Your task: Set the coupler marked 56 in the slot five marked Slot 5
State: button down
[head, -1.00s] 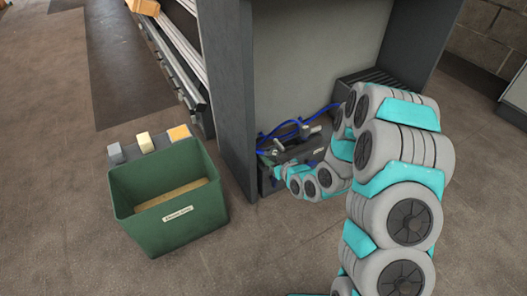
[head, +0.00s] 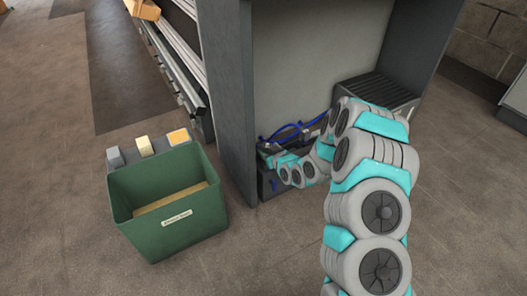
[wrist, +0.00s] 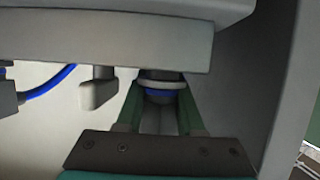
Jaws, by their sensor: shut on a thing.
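My gripper (wrist: 160,112) shows in the wrist view with its two green fingers closed on a coupler (wrist: 160,85). The coupler is a short dark round piece with a pale ring and a blue band. Its top is up against or just under the edge of a grey housing (wrist: 110,45), and I cannot tell whether it is seated. No number on the coupler and no Slot 5 label is readable. In the head view my arm reaches into the grey cabinet bay, and the fingertips and coupler are too small and hidden to make out.
A blue hose (head: 290,130) runs inside the bay beside the cabinet's left side panel (head: 228,95). A dark ribbed box (head: 378,92) stands at right. A green bin (head: 168,225) with a label stands on the floor at left. A grey fitting (wrist: 98,92) hangs left of my fingers.

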jog(key=shift+f, duration=0.25)
jog(key=c, duration=0.5)
grip_release()
jog(key=shift+r, duration=0.15)
jog(key=p+v, duration=0.1)
jog(key=v, duration=1.1)
